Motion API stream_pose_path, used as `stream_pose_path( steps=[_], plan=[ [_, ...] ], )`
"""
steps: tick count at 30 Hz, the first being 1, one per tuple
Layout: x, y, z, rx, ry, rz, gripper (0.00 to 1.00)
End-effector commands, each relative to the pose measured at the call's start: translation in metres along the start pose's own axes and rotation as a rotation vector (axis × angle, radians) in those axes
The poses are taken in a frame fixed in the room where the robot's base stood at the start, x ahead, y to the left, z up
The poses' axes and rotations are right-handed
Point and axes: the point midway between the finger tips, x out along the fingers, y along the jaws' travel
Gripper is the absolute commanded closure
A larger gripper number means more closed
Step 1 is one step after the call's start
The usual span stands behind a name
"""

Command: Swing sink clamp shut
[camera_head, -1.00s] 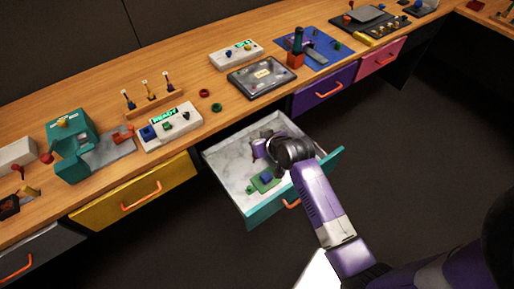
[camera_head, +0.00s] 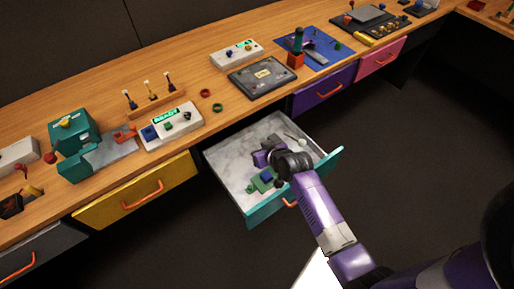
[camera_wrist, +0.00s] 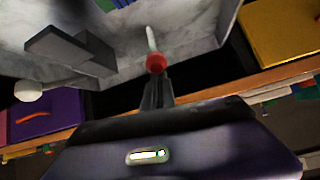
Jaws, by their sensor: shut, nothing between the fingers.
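The open drawer with a grey marbled inside (camera_head: 232,158) and teal front (camera_head: 268,209) holds a green piece (camera_head: 254,187) with a blue block (camera_head: 267,174). A pale rod with a white knob (camera_head: 301,142) lies toward its right back. I cannot tell which part is the sink clamp. My gripper (camera_head: 262,157) is low inside the drawer. In the wrist view my gripper (camera_wrist: 157,92) is shut, its tips close to a red knob (camera_wrist: 155,63) on a pale rod; contact is unclear. A grey block (camera_wrist: 70,45) and a white ball (camera_wrist: 27,91) show at left.
The wooden counter (camera_head: 222,122) runs behind the drawer. It carries a white READY box (camera_head: 172,128), a dark tray (camera_head: 262,77) and red and green rings. A closed yellow drawer (camera_head: 135,193) is at left, a purple one (camera_head: 325,88) at right. The floor in front is clear.

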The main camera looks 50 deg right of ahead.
Motion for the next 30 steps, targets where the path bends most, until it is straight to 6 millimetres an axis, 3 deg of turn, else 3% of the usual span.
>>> stream_pose_path(
  steps=[6, 13, 30],
  plan=[
    [-0.011, 0.003, 0.031, 0.001, 0.028, -0.009, 1.00],
    [-0.018, 0.006, 0.040, 0.004, 0.111, -0.018, 1.00],
    [-0.023, 0.008, 0.046, 0.006, 0.098, -0.016, 1.00]
  ],
)
